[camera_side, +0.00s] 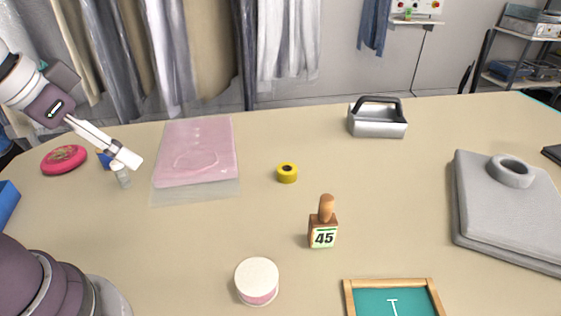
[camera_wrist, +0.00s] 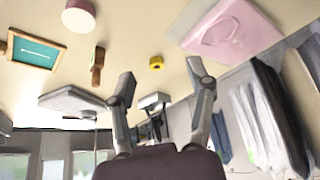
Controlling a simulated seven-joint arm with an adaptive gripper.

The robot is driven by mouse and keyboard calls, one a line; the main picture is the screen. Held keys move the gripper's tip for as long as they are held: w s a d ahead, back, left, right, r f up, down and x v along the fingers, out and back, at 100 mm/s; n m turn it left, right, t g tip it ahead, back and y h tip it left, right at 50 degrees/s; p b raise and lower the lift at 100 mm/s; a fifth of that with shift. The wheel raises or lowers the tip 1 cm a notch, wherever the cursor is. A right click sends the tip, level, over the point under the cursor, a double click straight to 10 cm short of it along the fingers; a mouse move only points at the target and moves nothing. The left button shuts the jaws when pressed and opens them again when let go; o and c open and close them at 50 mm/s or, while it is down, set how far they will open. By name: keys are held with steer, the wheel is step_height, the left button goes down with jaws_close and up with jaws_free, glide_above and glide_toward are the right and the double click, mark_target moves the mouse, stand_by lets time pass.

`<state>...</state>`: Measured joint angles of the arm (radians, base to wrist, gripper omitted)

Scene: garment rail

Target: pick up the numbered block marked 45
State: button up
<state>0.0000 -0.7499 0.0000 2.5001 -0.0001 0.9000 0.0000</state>
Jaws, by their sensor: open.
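The block marked 45 (camera_side: 323,233) stands upright on the table, right of the middle in the side view. It is a brown wooden block with a rounded handle on top and a pale label on its front. In the wrist view the block (camera_wrist: 97,68) shows left of my gripper's fingers, its number not readable. My gripper (camera_side: 128,155) is at the far left in the side view, above the table and well away from the block. In the wrist view my gripper (camera_wrist: 160,75) is open, with nothing between its fingers.
A yellow tape roll (camera_side: 287,173) lies behind the block, and a white-and-pink round tub (camera_side: 257,281) stands in front-left. A framed green board (camera_side: 391,300) is at the front. A pink packet (camera_side: 195,152), a silver handled box (camera_side: 377,121) and grey folded cloth (camera_side: 490,217) lie further out.

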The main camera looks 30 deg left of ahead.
steer(key=n+h, duration=1.5)
steer(key=n, duration=0.4)
glide_toward(326, 205)
steer(key=s+f, duration=0.2)
steer(key=shift+d+f+g, duration=0.3)
steer(key=shift+f, duration=0.05)
steer(key=n+t, duration=0.2)
steer(key=w+n+t, duration=0.1)
steer(key=n, duration=0.1)
steer(key=shift+a+h, duration=0.3)
steer(key=shift+h, duration=0.1)
steer(key=shift+w+d+n+t, duration=0.2)
steer(key=shift+n+t, duration=0.1)
steer(key=shift+t, duration=0.1)
steer(key=x, duration=1)
steer(key=shift+w+a+f, duration=0.1)
steer(key=shift+f, duration=0.05)
